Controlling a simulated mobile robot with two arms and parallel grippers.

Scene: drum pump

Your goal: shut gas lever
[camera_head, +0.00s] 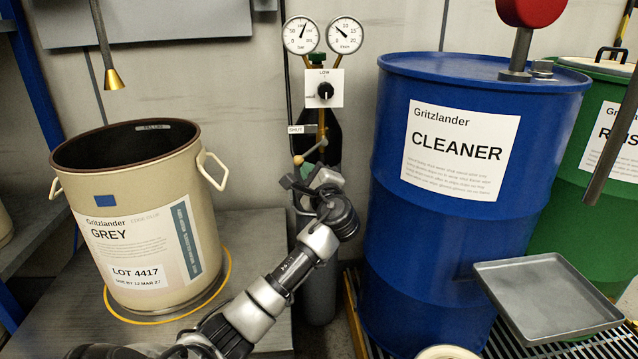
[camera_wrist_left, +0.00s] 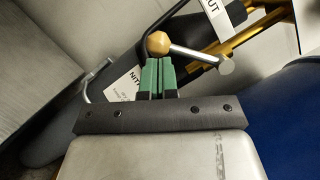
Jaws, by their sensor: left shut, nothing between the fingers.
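The gas lever (camera_head: 311,151) is a short grey rod with a tan ball at its end, under the gauges in the head view. It slopes down to the left from its pivot, below the SHUT label (camera_head: 302,129). In the left wrist view the lever (camera_wrist_left: 195,53) has its ball just beyond my fingertips. My left gripper (camera_wrist_left: 159,62) has green fingers shut together with nothing between them. The ball is close to the tips; I cannot tell whether they touch. In the head view my left wrist is just below the lever and partly hides the fingers. My right gripper is out of view.
A blue CLEANER drum (camera_head: 470,230) stands close on the right, with a grey tray (camera_head: 545,300) in front. An open beige GREY bucket (camera_head: 140,215) stands on the left. Two gauges (camera_head: 322,35) and a LOW knob (camera_head: 325,90) sit above the lever.

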